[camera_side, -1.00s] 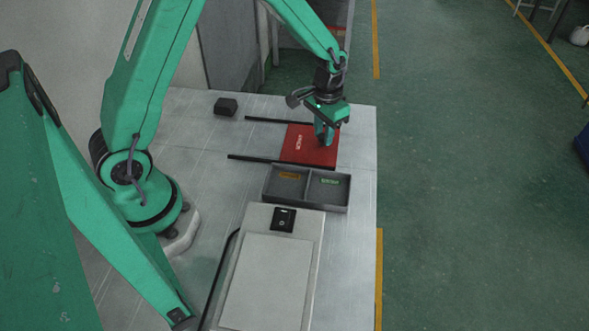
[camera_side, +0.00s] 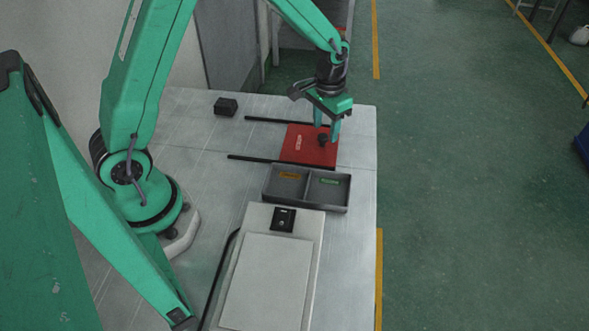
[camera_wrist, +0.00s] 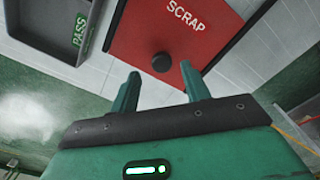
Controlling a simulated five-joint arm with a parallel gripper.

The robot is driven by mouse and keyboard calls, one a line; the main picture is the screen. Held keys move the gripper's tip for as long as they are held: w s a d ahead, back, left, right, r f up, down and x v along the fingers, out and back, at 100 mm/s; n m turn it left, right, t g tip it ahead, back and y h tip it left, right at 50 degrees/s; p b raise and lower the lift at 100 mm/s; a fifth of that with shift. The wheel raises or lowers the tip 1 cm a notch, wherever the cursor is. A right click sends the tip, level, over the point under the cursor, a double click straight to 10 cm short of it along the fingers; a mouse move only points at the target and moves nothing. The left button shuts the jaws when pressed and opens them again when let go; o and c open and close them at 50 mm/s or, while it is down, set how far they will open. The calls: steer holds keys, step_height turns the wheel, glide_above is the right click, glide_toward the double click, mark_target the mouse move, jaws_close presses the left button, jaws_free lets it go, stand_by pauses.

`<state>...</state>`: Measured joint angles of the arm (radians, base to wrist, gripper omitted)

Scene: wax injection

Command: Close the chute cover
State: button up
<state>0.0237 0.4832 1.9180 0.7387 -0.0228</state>
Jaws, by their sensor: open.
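The red chute cover (camera_side: 298,146) lies flat on the table between two dark rails. It has a small black knob (camera_side: 323,139) near its right side. In the wrist view the cover (camera_wrist: 205,28) reads "SCRAP" and its round knob (camera_wrist: 161,62) stands just beyond my fingertips. My gripper (camera_side: 326,126) is above the knob, with fingers apart and nothing between them. In the wrist view my gripper (camera_wrist: 163,84) also shows open, with the knob apart from both fingers. What lies under the cover is hidden.
A grey two-compartment tray (camera_side: 306,190) sits just in front of the cover, with an orange label and a green "PASS" label. A pale machine (camera_side: 268,275) stands nearer. The rails (camera_side: 252,159) run left from the cover. A small black block (camera_side: 226,107) sits at back left.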

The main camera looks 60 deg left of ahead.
mark_target(324, 137)
step_height(324, 137, up, 6)
steer(key=shift+f, duration=0.2)
steer(key=shift+r, duration=0.1)
stand_by(0.3)
steer(key=s+r+t, duration=0.2)
steer(key=s+r, duration=0.5)
steer(key=s, duration=0.3)
steer(key=s+a+r+t, duration=0.1)
steer(key=s+r+t, duration=0.2)
steer(key=s+r, duration=0.4)
steer(key=shift+s+r+t, duration=0.3)
steer(key=shift+s, duration=1.75)
